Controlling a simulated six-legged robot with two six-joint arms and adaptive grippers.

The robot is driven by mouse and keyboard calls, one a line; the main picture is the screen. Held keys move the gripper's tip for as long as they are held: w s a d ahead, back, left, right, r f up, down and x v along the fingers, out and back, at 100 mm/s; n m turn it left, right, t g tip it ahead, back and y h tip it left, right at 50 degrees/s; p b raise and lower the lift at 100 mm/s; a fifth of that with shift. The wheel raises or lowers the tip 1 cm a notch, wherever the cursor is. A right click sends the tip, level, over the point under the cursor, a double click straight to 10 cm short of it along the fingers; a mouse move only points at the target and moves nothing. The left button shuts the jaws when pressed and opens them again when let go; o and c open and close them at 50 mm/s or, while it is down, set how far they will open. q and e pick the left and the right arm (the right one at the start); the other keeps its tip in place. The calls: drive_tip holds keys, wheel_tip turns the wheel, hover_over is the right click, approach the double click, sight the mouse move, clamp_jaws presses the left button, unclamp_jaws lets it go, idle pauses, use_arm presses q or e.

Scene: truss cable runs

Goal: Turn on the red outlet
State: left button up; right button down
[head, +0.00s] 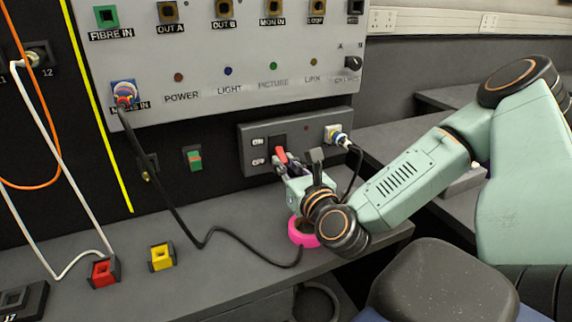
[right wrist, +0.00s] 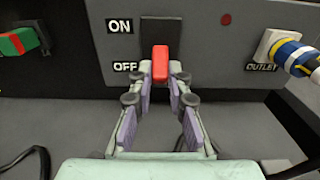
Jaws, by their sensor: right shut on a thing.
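The outlet box (head: 256,130) is a dark grey panel on the wall below the big grey panel. Its red switch lever (head: 281,155) points down, beside the OFF label, in the right wrist view (right wrist: 160,63). My right gripper (head: 285,165) is at the lever. In the right wrist view its fingertips (right wrist: 160,78) are shut on the lever, one on each side. A white socket marked OUTLET (right wrist: 268,48) holds a blue, yellow and white plug (right wrist: 296,55). A small dark red lamp (right wrist: 226,19) sits between switch and socket. My left gripper is out of view.
A pink ring (head: 302,232) lies on the bench below my right gripper. A black cable (head: 215,232) crosses the bench. A red-green switch (head: 193,158) is on the wall to the left. Red (head: 104,272) and yellow (head: 162,257) blocks stand on the bench.

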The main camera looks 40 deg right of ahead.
sight(281, 152)
idle(0.3)
drive_tip(key=shift+r+p, duration=0.3)
drive_tip(key=shift+p, duration=0.35)
drive_tip(key=r+g+y+p, duration=0.1)
drive_tip(key=g+p, duration=0.2)
drive_tip(key=p, duration=0.2)
drive_tip(key=r+g+y+p, duration=0.1)
drive_tip(key=r+g+p, duration=0.1)
drive_tip(key=p, duration=0.3)
drive_tip(key=r+g+y+p, duration=0.1)
drive_tip(key=g+p, duration=0.3)
drive_tip(key=p, duration=0.1)
drive_tip(key=shift+w+r+g, duration=0.15)
drive_tip(key=shift+w+g, duration=0.05)
drive_tip(key=shift+g, duration=0.1)
drive_tip(key=shift+w+d+r+g+y+p, duration=0.1)
drive_tip(key=shift+g+y+p, duration=0.1)
drive_tip(key=shift+g+p, duration=0.55)
drive_tip(key=shift+w+d+r+g+y+p, duration=0.1)
drive_tip(key=shift+g+y+p, duration=0.15)
drive_tip(key=shift+p, duration=0.9)
drive_tip(key=shift+f, duration=0.1)
drive_tip(key=c, duration=1.3)
unclamp_jaws()
drive_tip(key=shift+a, duration=0.1)
